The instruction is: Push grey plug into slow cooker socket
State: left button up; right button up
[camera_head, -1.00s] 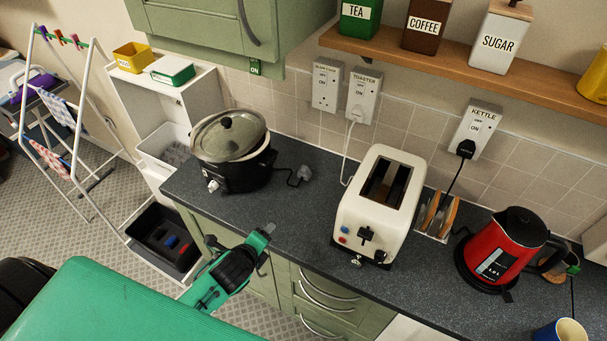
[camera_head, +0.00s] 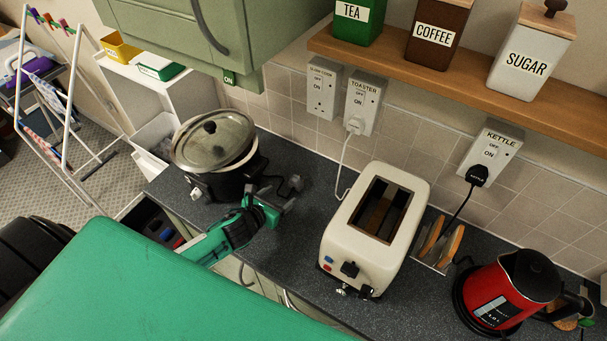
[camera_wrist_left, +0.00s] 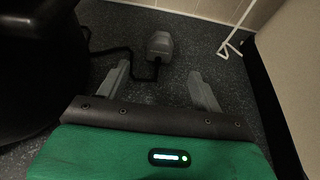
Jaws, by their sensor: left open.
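The grey plug (camera_head: 295,183) lies on the dark worktop, right of the slow cooker (camera_head: 216,155), joined to a black cord. In the left wrist view the grey plug (camera_wrist_left: 159,44) lies beyond my open fingertips, roughly between their lines and apart from them. My left gripper (camera_head: 283,196) is open and empty, low over the worktop close to the plug. It also shows in the left wrist view (camera_wrist_left: 158,75). The slow cooker socket (camera_head: 323,89) is on the tiled wall, left of the toaster socket, with nothing plugged in. My right gripper is not in view.
The white toaster (camera_head: 375,232) stands right of the plug, its white cord (camera_head: 343,165) running up to the toaster socket (camera_head: 363,104). The red kettle (camera_head: 507,290) is at the right. A wooden shelf (camera_head: 430,75) with canisters juts out above the sockets.

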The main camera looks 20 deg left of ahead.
aim_at(293, 186)
pick_arm(q)
jog(key=shift+s, duration=0.1)
jog(key=shift+s+r, duration=0.2)
jog(key=shift+s, duration=0.1)
jog(key=shift+w+f, duration=0.1)
jog(key=shift+w, duration=0.05)
jog(key=b+x, duration=0.2)
jog(key=x, duration=0.2)
jog(key=shift+w+f+b, duration=0.15)
jog(key=shift+f+b, duration=0.05)
jog(key=shift+b, duration=0.1)
jog(key=b+x, duration=0.1)
jog(key=x, duration=0.2)
jog(key=shift+w+r, duration=0.1)
jog(key=shift+w+d+f, duration=0.1)
jog(key=shift+w+f, duration=0.1)
jog(key=shift+w, duration=0.45)
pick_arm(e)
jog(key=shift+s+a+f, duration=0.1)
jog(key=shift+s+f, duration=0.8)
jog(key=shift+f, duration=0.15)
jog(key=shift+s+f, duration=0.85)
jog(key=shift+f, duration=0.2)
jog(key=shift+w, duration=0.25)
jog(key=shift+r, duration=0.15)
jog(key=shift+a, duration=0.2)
